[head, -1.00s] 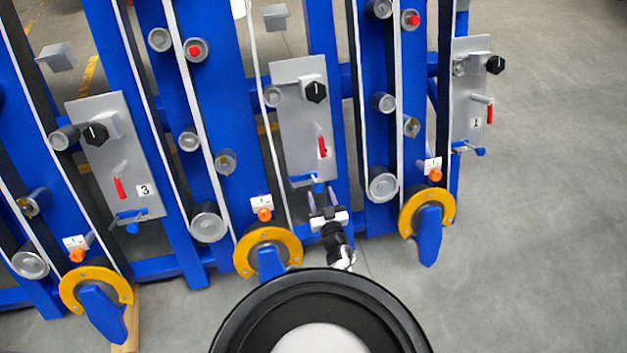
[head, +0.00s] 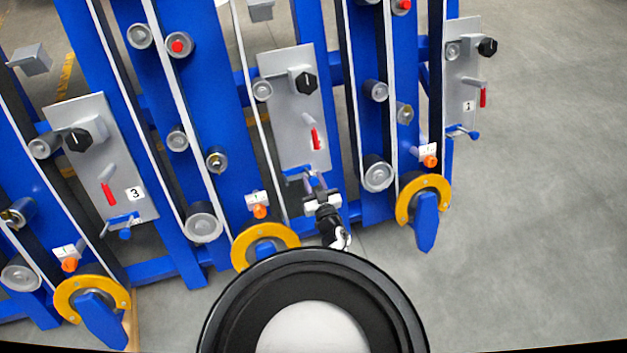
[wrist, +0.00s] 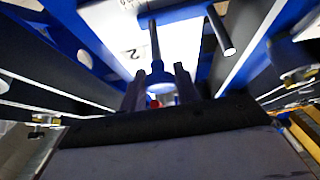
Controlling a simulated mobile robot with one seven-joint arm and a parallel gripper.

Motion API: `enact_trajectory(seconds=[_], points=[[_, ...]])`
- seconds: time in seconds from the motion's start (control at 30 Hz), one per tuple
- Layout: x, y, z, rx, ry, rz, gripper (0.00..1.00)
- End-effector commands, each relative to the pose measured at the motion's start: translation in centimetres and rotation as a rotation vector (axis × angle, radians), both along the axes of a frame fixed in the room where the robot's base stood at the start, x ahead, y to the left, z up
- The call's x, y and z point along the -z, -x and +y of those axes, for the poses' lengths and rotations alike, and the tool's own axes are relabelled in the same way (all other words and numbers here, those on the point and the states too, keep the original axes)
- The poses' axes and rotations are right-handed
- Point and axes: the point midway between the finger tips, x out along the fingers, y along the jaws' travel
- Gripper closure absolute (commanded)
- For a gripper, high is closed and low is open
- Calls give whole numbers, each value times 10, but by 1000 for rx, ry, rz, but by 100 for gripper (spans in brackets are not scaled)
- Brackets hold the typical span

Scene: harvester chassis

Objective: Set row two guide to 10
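The row two panel (head: 290,90) is the middle grey plate in the head view. In the wrist view, the white plate (wrist: 190,45) carries a "2". At its lower edge is a blue guide piece (head: 298,174) with a blue knob, which shows in the wrist view as a blue rounded part (wrist: 158,80) on a dark rod. My gripper (head: 318,190) is just below the panel's lower edge. In the wrist view its two dark fingers (wrist: 158,90) stand apart, one on each side of the blue knob, with gaps visible. I cannot read any guide scale.
The row three panel (head: 100,155) stands left and the row one panel (head: 462,80) right. Yellow ring guards (head: 265,240) with blue arms sit low on the frame. Blue uprights and rollers (head: 376,174) flank my arm. Open floor (head: 550,200) lies right.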

Motion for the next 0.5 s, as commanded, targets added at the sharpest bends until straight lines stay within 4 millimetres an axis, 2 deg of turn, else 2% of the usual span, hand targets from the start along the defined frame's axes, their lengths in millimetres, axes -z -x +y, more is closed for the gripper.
enact_trajectory(seconds=[0.03,0.2,0.37,0.5], points=[[0,0,0,0,0,0,78],[0,0,0,0,0,0,100],[-1,-1,-1,1,0,0,100],[-3,-6,-13,2,1,0,100]])
